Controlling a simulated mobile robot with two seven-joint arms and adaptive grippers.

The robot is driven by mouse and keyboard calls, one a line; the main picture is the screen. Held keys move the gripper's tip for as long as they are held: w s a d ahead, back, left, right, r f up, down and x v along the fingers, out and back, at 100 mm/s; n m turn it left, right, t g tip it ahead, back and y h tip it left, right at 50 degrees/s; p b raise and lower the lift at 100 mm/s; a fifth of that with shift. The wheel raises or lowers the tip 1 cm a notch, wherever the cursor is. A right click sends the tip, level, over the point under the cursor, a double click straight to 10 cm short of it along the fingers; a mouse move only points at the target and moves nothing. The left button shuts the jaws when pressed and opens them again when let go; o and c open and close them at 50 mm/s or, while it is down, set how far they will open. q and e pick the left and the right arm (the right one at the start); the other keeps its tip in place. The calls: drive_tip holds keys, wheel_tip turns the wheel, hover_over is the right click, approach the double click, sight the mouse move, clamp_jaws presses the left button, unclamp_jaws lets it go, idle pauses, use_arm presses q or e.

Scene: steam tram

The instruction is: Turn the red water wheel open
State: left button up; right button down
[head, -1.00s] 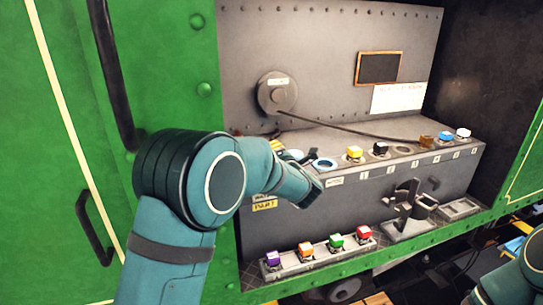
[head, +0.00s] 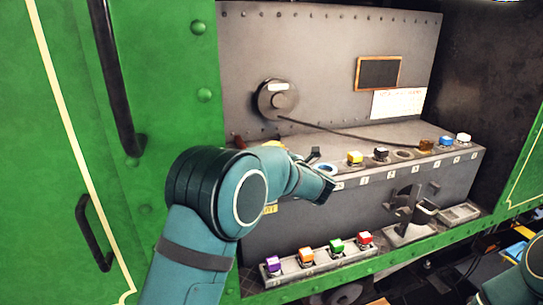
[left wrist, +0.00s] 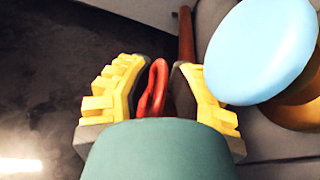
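The red water wheel (left wrist: 153,92) shows in the left wrist view as a narrow red loop between my left gripper's fingers (left wrist: 160,85). The dark finger pads lie close against it on both sides, so the gripper appears shut on it. In the head view my left gripper (head: 320,171) is at the left end of the grey bench (head: 385,187), and the wheel is hidden there. My right arm shows only at the lower right edge; its gripper is out of view.
A light blue disc (left wrist: 260,50) is close beside the right finger. Yellow (head: 355,157) and black (head: 381,153) buttons stand along the bench. A row of coloured buttons (head: 306,255) lies below. A green door with a black handrail (head: 120,90) is at left.

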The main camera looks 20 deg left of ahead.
use_arm(q)
drive_tip(key=shift+o, duration=1.1)
drive_tip(key=v, duration=1.2)
drive_tip(key=shift+o, duration=0.2)
